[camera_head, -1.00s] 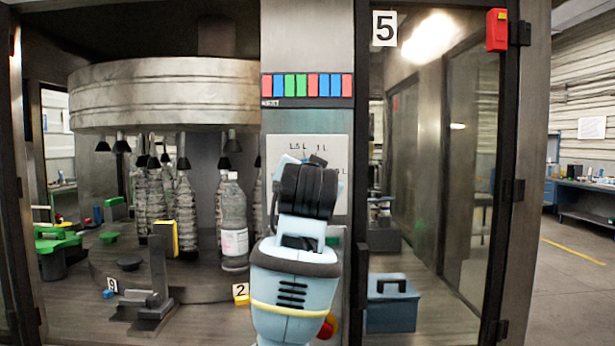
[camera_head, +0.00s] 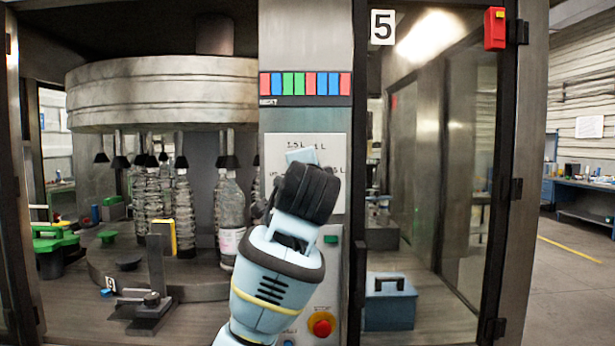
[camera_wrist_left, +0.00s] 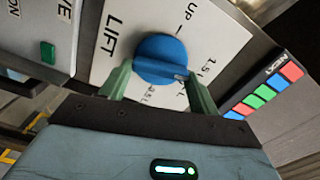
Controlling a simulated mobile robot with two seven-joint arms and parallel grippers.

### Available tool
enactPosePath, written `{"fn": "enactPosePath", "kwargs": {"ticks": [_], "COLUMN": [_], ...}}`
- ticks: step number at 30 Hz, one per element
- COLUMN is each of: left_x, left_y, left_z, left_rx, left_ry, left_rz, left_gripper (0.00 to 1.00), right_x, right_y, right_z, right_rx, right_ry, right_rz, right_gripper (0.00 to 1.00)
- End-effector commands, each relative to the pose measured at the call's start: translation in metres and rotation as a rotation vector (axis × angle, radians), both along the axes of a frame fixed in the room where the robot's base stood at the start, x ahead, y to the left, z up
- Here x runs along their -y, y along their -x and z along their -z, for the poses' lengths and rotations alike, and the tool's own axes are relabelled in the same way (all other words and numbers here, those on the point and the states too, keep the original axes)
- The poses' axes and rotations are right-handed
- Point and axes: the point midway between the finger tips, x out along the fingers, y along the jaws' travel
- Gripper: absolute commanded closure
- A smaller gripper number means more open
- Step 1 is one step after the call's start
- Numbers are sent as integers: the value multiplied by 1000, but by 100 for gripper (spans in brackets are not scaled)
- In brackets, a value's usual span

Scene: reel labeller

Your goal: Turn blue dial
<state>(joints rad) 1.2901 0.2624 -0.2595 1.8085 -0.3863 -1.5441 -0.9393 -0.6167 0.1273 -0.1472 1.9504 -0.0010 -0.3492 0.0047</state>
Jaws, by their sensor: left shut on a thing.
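The blue dial (camera_wrist_left: 158,52) sits on a pale panel (camera_wrist_left: 120,15) marked LIFT, UP and several litre values. In the left wrist view my left gripper (camera_wrist_left: 158,75) has one finger on each side of the dial and is shut on it. A mark on the dial's rim faces the litre labels at its lower right. In the head view my left gripper (camera_head: 301,160) is in front of the panel (camera_head: 335,150) and hides the dial. My right gripper is not in view.
A red stop button (camera_head: 321,324) and a green button (camera_head: 331,239) sit below the panel. Coloured blocks (camera_head: 306,84) line the column above. Bottles (camera_head: 231,215) hang at the left. A blue toolbox (camera_head: 390,300) stands behind the glass door at the right.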

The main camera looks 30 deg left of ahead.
Motion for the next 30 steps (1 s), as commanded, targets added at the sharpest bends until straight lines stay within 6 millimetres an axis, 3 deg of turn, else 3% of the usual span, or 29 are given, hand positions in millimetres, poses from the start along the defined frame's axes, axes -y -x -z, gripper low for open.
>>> {"fn": "enactPosePath", "kwargs": {"ticks": [23, 24, 29, 30], "left_x": [0, 0, 0, 0], "left_y": [-1, -1, 0, 0], "left_z": [2, 2, 2, 1], "left_rx": [-62, -62, -61, -61], "left_ry": [-96, -96, -95, -95], "left_rz": [0, 0, 0, 0], "left_gripper": [61, 37, 17, 17], "right_x": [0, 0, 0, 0], "right_y": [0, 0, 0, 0], "right_z": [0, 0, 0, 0], "right_rx": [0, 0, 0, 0], "right_ry": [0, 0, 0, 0], "right_rz": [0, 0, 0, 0], "right_gripper": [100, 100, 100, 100]}}
